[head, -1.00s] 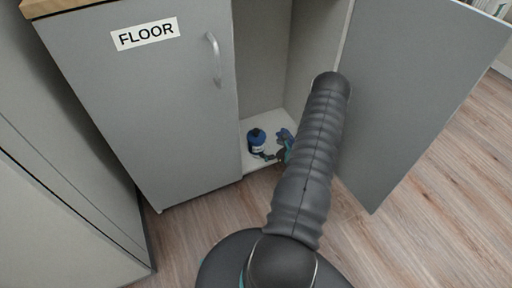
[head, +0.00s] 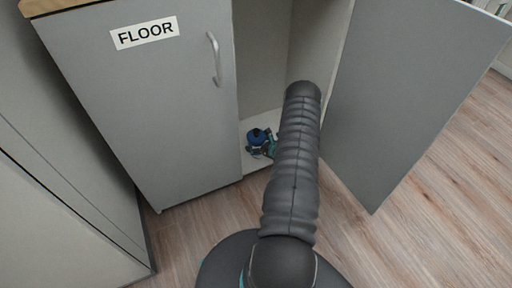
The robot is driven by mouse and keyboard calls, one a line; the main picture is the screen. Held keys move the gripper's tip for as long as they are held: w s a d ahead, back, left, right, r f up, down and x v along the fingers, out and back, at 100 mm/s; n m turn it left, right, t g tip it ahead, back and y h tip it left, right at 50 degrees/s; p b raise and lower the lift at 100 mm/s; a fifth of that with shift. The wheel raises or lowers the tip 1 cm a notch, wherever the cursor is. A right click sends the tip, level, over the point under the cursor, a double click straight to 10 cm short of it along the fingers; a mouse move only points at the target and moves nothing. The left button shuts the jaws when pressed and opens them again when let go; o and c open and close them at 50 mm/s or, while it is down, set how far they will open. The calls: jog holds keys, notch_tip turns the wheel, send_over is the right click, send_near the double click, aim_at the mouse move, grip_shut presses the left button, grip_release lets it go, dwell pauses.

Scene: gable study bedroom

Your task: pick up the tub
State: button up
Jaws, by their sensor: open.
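A small dark tub with a blue lid (head: 257,136) stands on the white floor of the open cabinet, near its left side. My gripper (head: 257,149) is inside the cabinet, low and right at the tub's near side. Its fingers look spread around the lower part of the tub, but they are small and dark here, so contact cannot be told. The jaws are open. My arm covers the gripper's right side and much of the cabinet's interior.
The left cabinet door (head: 140,110) is closed, with a handle and a label reading FLOOR (head: 145,33). The right door (head: 405,90) stands wide open. My arm passes between them. Wooden floor (head: 430,210) is clear at the right.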

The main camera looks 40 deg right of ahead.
jog(key=shift+r, duration=0.1)
jog(key=c, duration=1.6)
